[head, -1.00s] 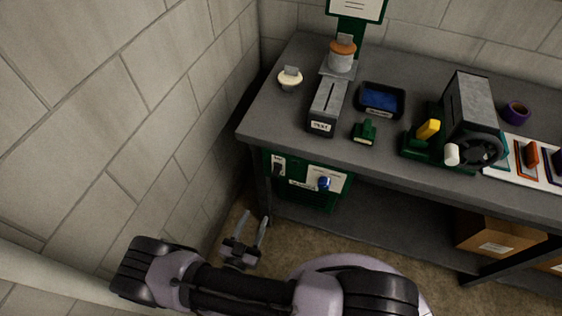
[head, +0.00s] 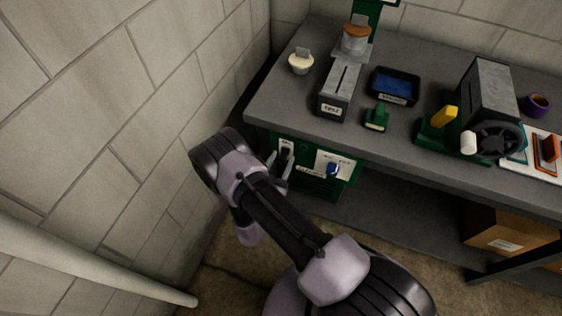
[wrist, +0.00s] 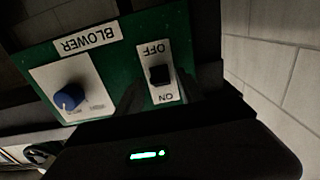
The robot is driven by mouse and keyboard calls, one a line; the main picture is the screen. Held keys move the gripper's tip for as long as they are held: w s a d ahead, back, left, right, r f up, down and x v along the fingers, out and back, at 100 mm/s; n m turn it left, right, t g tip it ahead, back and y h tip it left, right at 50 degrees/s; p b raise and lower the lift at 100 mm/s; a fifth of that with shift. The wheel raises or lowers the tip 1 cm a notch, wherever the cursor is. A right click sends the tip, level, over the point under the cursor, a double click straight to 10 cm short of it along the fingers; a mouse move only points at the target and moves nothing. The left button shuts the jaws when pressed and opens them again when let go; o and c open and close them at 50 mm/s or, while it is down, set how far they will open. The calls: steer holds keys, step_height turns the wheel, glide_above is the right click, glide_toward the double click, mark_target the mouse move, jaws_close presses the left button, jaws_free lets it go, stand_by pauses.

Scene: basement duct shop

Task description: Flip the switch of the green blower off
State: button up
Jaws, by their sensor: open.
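The green blower (head: 318,188) sits under the left end of the bench, its panel facing out. In the wrist view its green front (wrist: 118,62) carries a BLOWER label and a blue knob, upside down. The black switch (wrist: 160,75) sits on a white plate, between OFF at the picture's top and ON at its bottom. I cannot tell which way it is tipped. My gripper (head: 281,163) is open in front of the switch plate in the head view. Its dark fingers (wrist: 160,98) are hard to make out in the wrist view; contact with the switch is unclear.
A block wall (head: 110,110) stands close on the left. The bench top (head: 300,112) overhangs just above my gripper and holds a toaster-like grey box (head: 340,92), a blue-filled tray (head: 395,86) and a cranked machine (head: 485,105). A cardboard box (head: 505,232) is on the lower shelf.

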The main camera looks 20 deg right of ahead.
jaws_close()
steer(key=shift+f+t+h+b, duration=0.3)
steer(key=shift+t+h+b, duration=0.15)
steer(key=shift+b, duration=0.7)
jaws_free()
steer(key=shift+s+a, duration=0.1)
